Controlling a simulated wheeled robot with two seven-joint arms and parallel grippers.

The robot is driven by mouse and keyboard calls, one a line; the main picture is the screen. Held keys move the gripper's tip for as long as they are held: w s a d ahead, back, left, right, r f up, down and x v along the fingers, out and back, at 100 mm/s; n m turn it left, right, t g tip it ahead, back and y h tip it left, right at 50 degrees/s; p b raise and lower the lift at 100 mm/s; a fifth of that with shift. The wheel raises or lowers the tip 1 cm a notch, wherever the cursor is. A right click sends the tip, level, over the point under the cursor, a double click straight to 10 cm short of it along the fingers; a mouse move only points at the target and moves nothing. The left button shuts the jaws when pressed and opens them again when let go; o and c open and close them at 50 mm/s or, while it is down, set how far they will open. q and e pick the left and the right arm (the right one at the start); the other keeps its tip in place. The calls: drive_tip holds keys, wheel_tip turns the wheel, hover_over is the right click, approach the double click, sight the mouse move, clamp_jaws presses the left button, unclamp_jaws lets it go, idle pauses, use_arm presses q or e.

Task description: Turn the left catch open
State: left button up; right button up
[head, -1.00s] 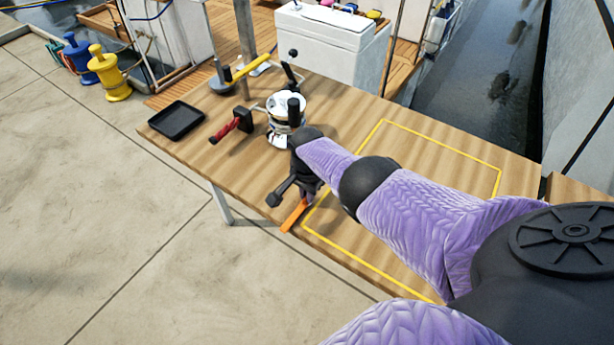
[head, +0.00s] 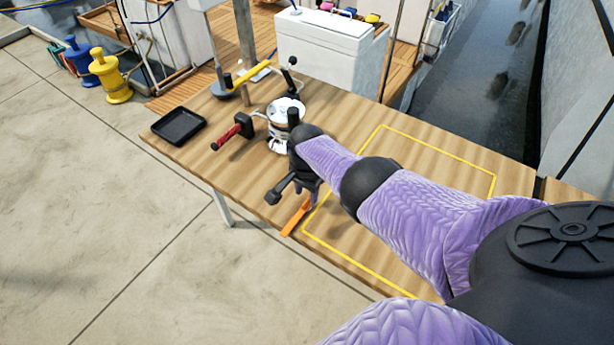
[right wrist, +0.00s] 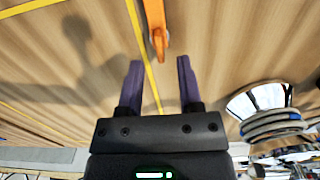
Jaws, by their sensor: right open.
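I cannot make out a part that is clearly the left catch in either view. A white and silver winch-like drum (head: 284,108) stands on the table, beside my right wrist, and its edge also shows in the right wrist view (right wrist: 268,118). My right gripper (right wrist: 158,75) is open and empty above the table, with two purple fingers apart. An orange tool (head: 297,217) lies on the table near the front edge; it shows beyond the fingertips in the right wrist view (right wrist: 157,32). My right arm hides part of the table. My left gripper is out of view.
A red-handled tool (head: 228,136), a black tray (head: 178,125) and a yellow-handled tool (head: 250,74) are on the table's left part. A yellow outline (head: 440,149) marks bare wood at right. A white box (head: 322,50) stands behind the table.

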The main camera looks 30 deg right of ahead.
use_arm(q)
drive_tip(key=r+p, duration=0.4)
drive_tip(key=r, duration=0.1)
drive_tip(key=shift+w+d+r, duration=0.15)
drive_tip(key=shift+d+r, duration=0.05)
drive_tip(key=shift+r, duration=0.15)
use_arm(e)
wheel_tip(320, 180, up, 7)
